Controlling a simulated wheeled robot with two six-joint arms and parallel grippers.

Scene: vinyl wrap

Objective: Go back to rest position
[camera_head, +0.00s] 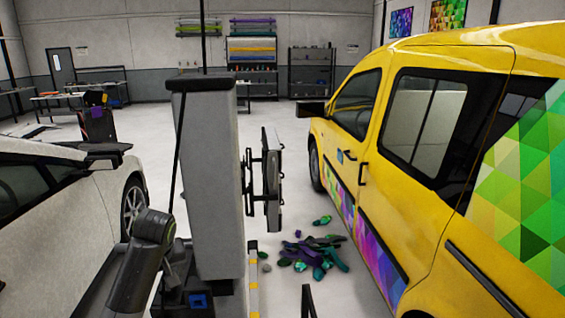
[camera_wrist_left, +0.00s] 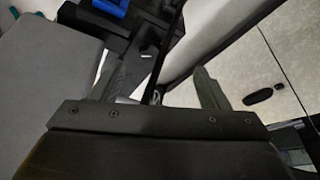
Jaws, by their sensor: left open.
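My left gripper (camera_wrist_left: 160,88) is open in the left wrist view, with its two fingers spread apart and nothing held between them. In the head view my left arm comes up from the lower left, between the white car and the grey column, and its fingertips are hard to make out there. My right gripper cannot be made out in either view.
A white car (camera_head: 60,220) stands close on the left; its door side also shows in the wrist view (camera_wrist_left: 285,70). A yellow van (camera_head: 420,190) with colourful wrap stands on the right. Crumpled vinyl scraps (camera_head: 318,256) lie on the floor. Open floor lies beyond.

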